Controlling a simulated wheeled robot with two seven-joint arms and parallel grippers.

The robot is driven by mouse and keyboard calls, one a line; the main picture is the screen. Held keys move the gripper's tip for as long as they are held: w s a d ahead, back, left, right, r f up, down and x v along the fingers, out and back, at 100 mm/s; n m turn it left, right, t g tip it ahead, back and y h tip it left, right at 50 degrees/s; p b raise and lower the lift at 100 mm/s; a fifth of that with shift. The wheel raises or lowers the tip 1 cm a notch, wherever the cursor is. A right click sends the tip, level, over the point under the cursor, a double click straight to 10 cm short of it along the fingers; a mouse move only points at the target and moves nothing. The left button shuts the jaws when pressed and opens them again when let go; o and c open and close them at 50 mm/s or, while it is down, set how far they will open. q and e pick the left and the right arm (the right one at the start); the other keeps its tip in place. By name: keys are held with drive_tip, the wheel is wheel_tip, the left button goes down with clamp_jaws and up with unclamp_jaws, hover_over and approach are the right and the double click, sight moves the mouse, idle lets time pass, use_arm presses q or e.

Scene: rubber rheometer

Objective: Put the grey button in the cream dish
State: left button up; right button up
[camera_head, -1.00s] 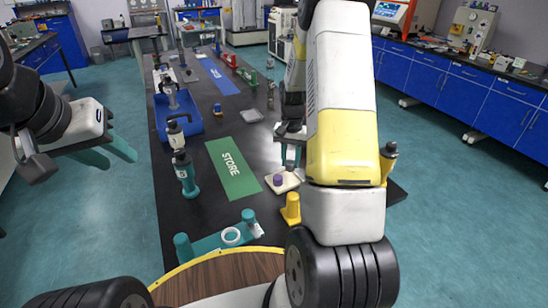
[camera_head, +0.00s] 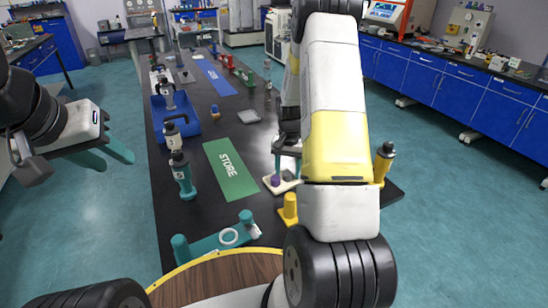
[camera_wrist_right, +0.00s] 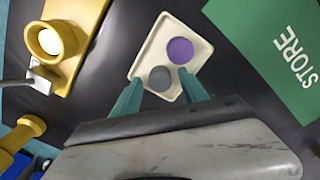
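The cream dish (camera_wrist_right: 200,47) lies flat on the black table; it also shows in the head view (camera_head: 269,182). The purple button (camera_wrist_right: 180,51) is in one part of it. The grey button (camera_wrist_right: 160,78) lies in the dish beside the purple one, at the end near my gripper. My right gripper (camera_wrist_right: 160,80) is open over that end, one finger on each side of the grey button, with a visible gap to both. In the head view my right gripper (camera_head: 288,165) is partly hidden by my arm. My left gripper (camera_head: 119,161) is open and empty, left of the table.
A green STORE mat (camera_head: 230,170) lies left of the dish. A yellow fixture (camera_head: 289,208) stands in front of the dish, a teal fixture (camera_head: 220,240) nearer me. A blue tray (camera_head: 176,120) and a dark-teal tool (camera_head: 183,175) are at the left.

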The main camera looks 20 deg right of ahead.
wheel_tip(320, 180, up, 12)
wheel_tip(320, 180, up, 15)
drive_tip(key=n+t+y, duration=0.1)
drive_tip(key=n+t, duration=0.2)
hover_over(288, 173)
drive_tip(key=s+a, duration=0.7)
drive_tip(key=s, duration=0.2)
drive_tip(key=s+a+r+n+t, duration=0.1)
drive_tip(key=s+a+r+n, duration=0.1)
drive_tip(key=s, duration=0.5)
drive_tip(key=s+a+r+n+t+y, duration=0.1)
drive_tip(key=s+a+r+n+t, duration=0.1)
drive_tip(key=s, duration=0.6)
drive_tip(key=shift+a+r, duration=0.8)
drive_tip(key=shift+a, duration=0.4)
drive_tip(key=shift+d, duration=0.1)
